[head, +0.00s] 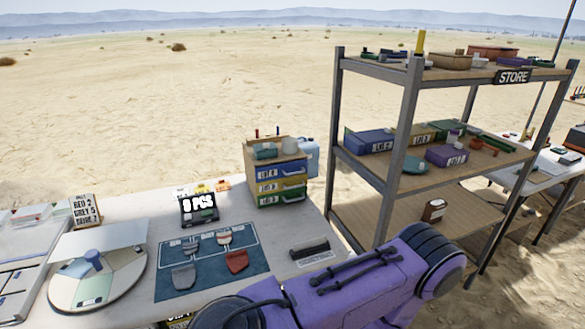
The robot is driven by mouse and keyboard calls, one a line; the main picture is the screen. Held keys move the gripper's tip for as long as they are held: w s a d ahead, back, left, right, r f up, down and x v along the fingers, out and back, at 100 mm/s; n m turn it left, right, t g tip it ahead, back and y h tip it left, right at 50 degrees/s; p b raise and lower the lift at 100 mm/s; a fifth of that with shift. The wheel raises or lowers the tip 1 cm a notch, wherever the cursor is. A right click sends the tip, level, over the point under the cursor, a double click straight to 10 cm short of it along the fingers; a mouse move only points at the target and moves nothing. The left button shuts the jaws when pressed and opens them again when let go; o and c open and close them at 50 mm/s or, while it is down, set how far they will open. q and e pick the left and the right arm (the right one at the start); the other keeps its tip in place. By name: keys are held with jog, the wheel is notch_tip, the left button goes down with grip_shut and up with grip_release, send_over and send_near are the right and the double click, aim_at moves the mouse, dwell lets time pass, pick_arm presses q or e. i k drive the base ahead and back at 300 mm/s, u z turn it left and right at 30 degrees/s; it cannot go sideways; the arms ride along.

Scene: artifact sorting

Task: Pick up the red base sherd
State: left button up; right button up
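A red sherd (237,261) lies on a dark teal mat (210,289) on the white table, at the mat's right side. It is the only clearly red sherd there; its exact shape is too small to tell. A grey sherd (183,276) lies to its left. Two smaller pale and grey sherds, one (191,247) at the left and one (224,239) just behind the red sherd, lie further back on the mat. Neither of my grippers shows in the head view. A purple arm link of mine crosses the bottom centre, in front of the table's near right part.
A round sorting tray (60,292) stands left of the mat. A display reading 8 PCS (199,209) and a drawer box (278,187) stand behind it. A dark bar-shaped tool (302,249) lies right of the mat. A tall store shelf (408,130) rises at the right.

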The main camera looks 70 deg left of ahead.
aim_at(236, 261)
jog(key=i, duration=1.6)
jog(key=u, duration=4.1)
